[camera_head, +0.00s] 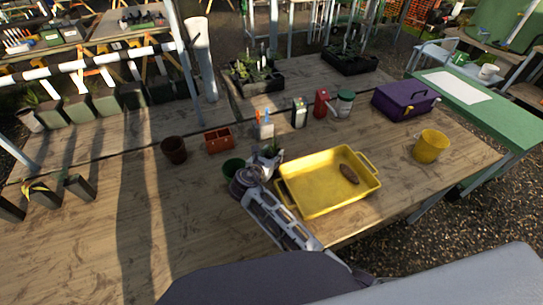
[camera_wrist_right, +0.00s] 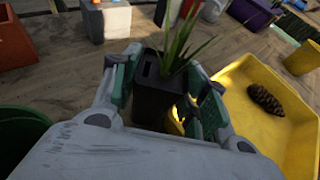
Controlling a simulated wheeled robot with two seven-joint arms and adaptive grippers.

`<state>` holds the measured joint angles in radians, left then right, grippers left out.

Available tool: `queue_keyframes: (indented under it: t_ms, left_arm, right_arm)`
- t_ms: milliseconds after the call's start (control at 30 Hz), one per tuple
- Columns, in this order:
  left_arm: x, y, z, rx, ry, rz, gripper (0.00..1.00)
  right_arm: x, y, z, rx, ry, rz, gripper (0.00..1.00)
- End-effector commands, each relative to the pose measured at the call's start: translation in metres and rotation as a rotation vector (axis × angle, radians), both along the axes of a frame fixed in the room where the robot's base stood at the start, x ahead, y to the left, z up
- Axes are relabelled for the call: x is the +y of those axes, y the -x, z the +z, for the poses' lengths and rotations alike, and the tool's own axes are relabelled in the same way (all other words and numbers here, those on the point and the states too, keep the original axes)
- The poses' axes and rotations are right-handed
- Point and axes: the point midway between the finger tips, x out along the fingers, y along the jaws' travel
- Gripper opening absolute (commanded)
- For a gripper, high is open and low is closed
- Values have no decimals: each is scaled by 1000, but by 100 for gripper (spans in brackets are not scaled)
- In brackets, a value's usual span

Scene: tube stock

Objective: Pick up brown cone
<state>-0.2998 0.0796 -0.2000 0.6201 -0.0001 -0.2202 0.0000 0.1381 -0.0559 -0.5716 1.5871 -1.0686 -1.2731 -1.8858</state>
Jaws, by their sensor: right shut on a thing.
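The brown cone (camera_head: 349,174) lies in the yellow tray (camera_head: 310,202), towards its right side. It also shows in the right wrist view (camera_wrist_right: 265,98), to the right of my gripper and apart from it. My right gripper (camera_head: 266,163) is beside the tray's left edge. In the right wrist view its fingers (camera_wrist_right: 162,85) are shut on a dark square pot (camera_wrist_right: 158,104) with a green leafy plant (camera_wrist_right: 178,50) in it. The pot looks upright. The fingers partly hide it. My left gripper is not in view.
A green pot (camera_head: 232,167) stands just left of my right gripper. A brown pot (camera_head: 174,150) and an orange container (camera_head: 219,140) are further left. A yellow pot (camera_head: 430,147) and a purple box (camera_head: 404,100) stand on the right. The table's left front is mostly clear.

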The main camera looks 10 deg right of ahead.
Motion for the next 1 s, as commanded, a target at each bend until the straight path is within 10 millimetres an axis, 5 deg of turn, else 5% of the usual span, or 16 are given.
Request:
queue_keyframes:
  t_ms: [267,300,467,1000]
  left_arm:
    - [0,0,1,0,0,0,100]
    - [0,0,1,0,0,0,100]
    - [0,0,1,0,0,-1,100]
    - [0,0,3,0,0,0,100]
  right_arm:
    - [0,0,-1,0,0,0,16]
    - [0,0,-2,0,0,0,46]
    - [0,0,-2,0,0,0,65]
    - [1,2,2,1,0,0,65]
